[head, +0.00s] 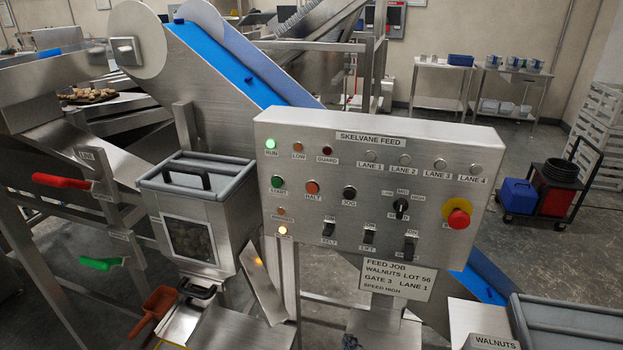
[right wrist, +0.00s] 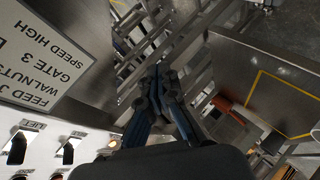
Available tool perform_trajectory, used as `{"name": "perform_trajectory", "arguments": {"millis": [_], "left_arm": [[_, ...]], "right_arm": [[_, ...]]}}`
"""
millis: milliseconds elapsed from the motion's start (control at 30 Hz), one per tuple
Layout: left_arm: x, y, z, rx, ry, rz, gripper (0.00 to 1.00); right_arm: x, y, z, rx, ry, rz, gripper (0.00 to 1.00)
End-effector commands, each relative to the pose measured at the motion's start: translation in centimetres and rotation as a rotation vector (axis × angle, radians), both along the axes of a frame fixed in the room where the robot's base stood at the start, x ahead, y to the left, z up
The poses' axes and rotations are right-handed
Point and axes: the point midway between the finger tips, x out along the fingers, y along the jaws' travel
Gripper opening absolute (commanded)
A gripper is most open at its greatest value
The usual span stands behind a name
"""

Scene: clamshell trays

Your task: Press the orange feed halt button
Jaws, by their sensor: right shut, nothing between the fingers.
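The orange halt button (head: 312,187) is a small round button on the upright steel control panel (head: 420,135), above a HALT label. The green start button (head: 277,182) is to its left and the black jog knob (head: 349,192) to its right. My right gripper (right wrist: 157,84) shows in the right wrist view, with dark fingers shut and empty. It is beside the lower part of the panel and the job sign (right wrist: 45,50), apart from the halt button, which is outside that view. My left gripper is not in view.
A red emergency stop (head: 458,218) on yellow stands out at the panel's right. Black switches (head: 368,236) line the panel's lower part. A steel hopper (head: 200,205) stands close to the panel's left. The green run lamp (head: 270,144) is lit. A blue conveyor (head: 225,65) runs behind.

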Motion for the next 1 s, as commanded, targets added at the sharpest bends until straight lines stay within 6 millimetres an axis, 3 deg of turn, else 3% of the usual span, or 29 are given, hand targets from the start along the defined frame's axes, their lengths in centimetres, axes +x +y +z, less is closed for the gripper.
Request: {"name": "perform_trajectory", "arguments": {"millis": [33,200,300,400,500,700,1000], "left_arm": [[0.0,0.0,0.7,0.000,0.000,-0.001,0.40],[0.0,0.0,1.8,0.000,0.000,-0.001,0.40],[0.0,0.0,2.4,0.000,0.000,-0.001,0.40],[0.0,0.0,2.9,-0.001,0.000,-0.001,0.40],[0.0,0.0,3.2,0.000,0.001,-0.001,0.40],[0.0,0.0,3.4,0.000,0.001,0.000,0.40],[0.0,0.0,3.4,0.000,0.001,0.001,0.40]], "right_arm": [[1.3,1.0,3.8,-0.050,-0.082,0.049,0.00],[3.9,4.8,14.9,-0.264,-0.376,0.210,0.00],[4.3,7.0,21.0,-0.397,-0.549,0.285,0.00],[4.0,8.9,26.1,-0.518,-0.700,0.337,0.00],[3.4,10.4,29.8,-0.610,-0.816,0.368,0.00],[2.6,11.6,32.9,-0.702,-0.923,0.390,0.00],[2.5,11.7,33.0,-0.707,-0.929,0.391,0.00]]}}
